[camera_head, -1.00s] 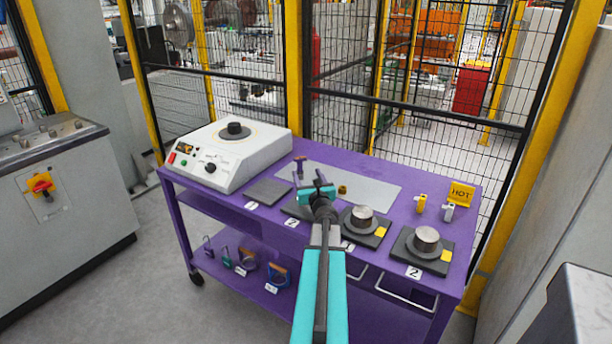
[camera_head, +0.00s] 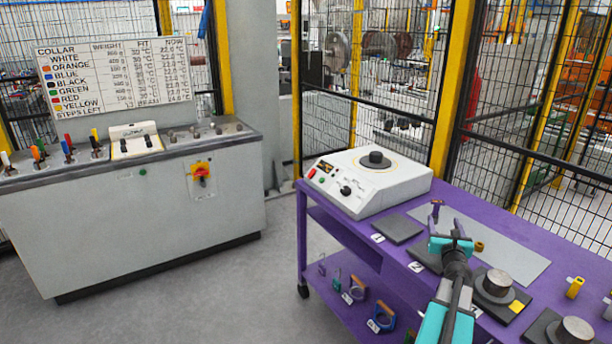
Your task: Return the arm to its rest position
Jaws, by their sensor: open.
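My arm, teal and dark grey, reaches in from the lower edge over the purple table (camera_head: 340,222). My gripper (camera_head: 452,240) is at its end, open, with no object visible between its jaws. I cannot tell the exact height of the gripper above the table.
A white heater-like machine (camera_head: 370,185) stands at the table's back left. Metal cylinders (camera_head: 497,283) on dark pads stand right of my arm. A grey console (camera_head: 130,225) with a whiteboard (camera_head: 115,72) is at left. Wire fencing (camera_head: 400,100) runs behind. Floor between console and table is clear.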

